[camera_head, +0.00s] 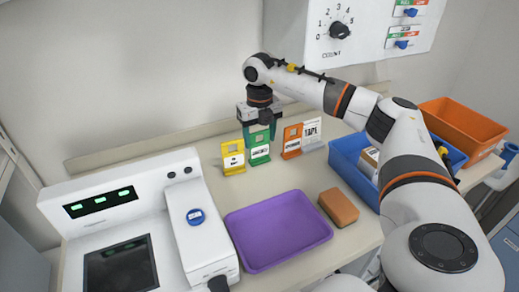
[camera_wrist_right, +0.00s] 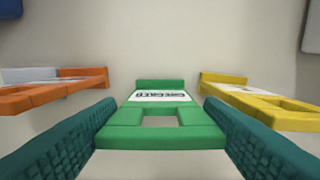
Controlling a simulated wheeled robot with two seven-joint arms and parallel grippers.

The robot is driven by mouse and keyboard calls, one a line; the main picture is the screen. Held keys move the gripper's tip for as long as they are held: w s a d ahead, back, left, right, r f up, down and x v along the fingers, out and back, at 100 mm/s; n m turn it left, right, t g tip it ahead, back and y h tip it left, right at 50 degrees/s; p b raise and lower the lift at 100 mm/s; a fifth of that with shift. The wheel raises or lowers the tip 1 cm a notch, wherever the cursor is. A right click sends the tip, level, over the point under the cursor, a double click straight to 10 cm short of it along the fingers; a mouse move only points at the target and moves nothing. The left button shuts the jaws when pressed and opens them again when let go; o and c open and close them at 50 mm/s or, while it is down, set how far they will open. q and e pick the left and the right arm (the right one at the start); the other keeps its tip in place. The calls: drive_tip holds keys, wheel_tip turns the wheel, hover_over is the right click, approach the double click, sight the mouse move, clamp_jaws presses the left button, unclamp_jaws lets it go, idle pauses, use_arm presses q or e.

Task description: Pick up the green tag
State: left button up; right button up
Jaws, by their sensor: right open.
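The green tag (camera_head: 258,146) stands upright at the back of the counter, between the yellow and orange tags. It has a white label and a square hole near its top. In the right wrist view the green tag (camera_wrist_right: 161,128) lies centred between my gripper's two teal fingers. My right gripper (camera_head: 262,128) is open at the top of the green tag, one finger on each side with a small gap. It hides part of the tag's top in the head view. My left gripper is not seen.
A yellow tag (camera_head: 233,157) and an orange tag (camera_head: 292,141) stand close on either side, with a white tag (camera_head: 312,133) beyond. A purple tray (camera_head: 236,222), brown sponge (camera_head: 338,207), blue bin (camera_head: 345,165) and white machine (camera_head: 185,200) occupy the counter in front.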

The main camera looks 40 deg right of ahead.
drive_tip(key=shift+f, duration=1.15)
drive_tip(key=c, duration=0.6)
wheel_tip(320, 180, up, 10)
drive_tip(key=shift+r+b, duration=0.1)
drive_tip(key=shift+b, duration=0.2)
